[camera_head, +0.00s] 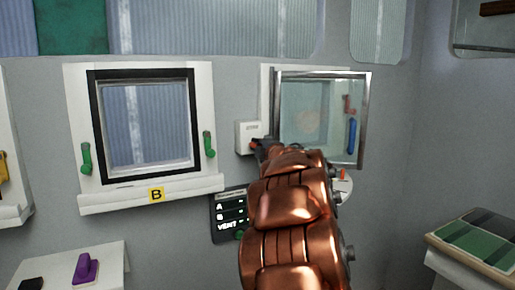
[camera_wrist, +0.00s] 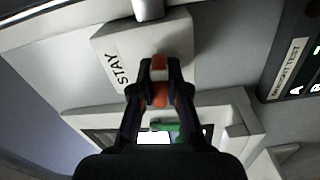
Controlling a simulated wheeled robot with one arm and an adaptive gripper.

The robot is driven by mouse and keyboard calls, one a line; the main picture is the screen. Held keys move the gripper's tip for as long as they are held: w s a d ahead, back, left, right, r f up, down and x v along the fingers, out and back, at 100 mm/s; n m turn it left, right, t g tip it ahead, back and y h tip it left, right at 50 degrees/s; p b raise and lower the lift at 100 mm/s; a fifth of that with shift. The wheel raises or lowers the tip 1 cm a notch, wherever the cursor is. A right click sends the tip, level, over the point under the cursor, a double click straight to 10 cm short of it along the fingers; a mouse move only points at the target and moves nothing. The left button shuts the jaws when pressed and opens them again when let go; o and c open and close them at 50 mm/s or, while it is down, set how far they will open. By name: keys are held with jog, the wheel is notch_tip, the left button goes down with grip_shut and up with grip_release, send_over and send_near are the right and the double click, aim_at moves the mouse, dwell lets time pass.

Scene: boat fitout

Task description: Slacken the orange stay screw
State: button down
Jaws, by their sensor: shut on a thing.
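The orange stay screw (camera_wrist: 160,98) sticks out of a white box (camera_wrist: 112,48) marked STAY in the wrist view. My gripper (camera_wrist: 160,76) is shut on the screw, with a dark finger on each side of it. In the head view, the white box (camera_head: 245,134) is on the wall at the left of the right-hand window. A bit of the orange screw (camera_head: 254,144) shows there at the tip of my gripper (camera_head: 264,146). My copper-coloured arm hides the wall below.
The right-hand window's glass pane (camera_head: 318,118) stands out from the wall close to my arm, with a red handle and a blue handle (camera_head: 351,136). Window B (camera_head: 146,118) has green handles. A dark panel (camera_head: 228,212) lists A, B and VENT.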

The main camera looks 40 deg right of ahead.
jog(key=shift+a, duration=0.1)
jog(key=c, duration=1.2)
grip_release()
jog(key=shift+o, duration=0.2)
jog(key=v, duration=1.2)
jog(key=shift+w, duration=0.1)
